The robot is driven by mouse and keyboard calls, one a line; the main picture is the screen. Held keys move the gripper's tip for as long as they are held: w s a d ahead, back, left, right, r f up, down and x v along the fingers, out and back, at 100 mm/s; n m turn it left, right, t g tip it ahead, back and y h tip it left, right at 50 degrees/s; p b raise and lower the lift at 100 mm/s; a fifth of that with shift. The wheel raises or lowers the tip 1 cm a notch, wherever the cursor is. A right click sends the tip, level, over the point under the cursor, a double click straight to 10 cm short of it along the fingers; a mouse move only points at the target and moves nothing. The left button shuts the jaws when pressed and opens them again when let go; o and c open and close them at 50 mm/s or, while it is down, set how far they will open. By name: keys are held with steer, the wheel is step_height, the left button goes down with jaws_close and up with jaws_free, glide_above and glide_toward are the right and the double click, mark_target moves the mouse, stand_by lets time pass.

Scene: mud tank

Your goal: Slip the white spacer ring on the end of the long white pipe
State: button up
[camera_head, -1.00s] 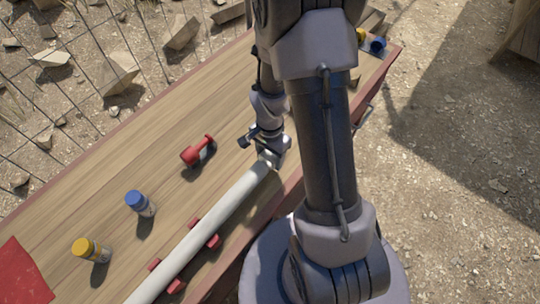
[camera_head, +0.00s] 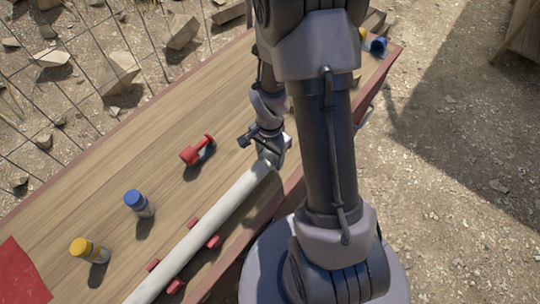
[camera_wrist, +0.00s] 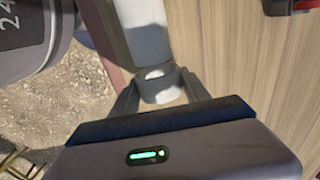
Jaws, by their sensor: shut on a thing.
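The long white pipe (camera_head: 205,225) lies along the right side of the wooden table, held in red supports. Its end (camera_wrist: 148,40) shows in the wrist view, just beyond my fingers. My gripper (camera_wrist: 160,92) is shut on the white spacer ring (camera_wrist: 160,88), which sits between the two fingertips in line with the pipe end. In the head view my gripper (camera_head: 270,158) is at the pipe's far end, and the ring is mostly hidden there.
Red supports (camera_head: 213,241) hold the pipe. A red cloth (camera_head: 20,272) lies at the lower left.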

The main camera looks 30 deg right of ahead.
mark_target(247, 178)
steer(key=shift+a, duration=0.15)
steer(key=shift+s+a+b, duration=0.2)
steer(key=shift+a, duration=0.3)
steer(key=shift+s+a+b, duration=0.15)
steer(key=shift+a, duration=0.3)
steer(key=shift+a, duration=0.1)
steer(key=shift+s+a+b, duration=0.35)
steer(key=shift+s+a, duration=0.1)
steer(key=shift+a, duration=0.7)
steer(key=shift+s+a+b, duration=0.4)
steer(key=shift+a, duration=0.75)
steer(key=shift+s+a+b, duration=0.35)
steer(key=shift+s+a, duration=0.1)
steer(key=shift+a, duration=0.7)
steer(key=o, duration=1.1)
steer(key=shift+r, duration=0.1)
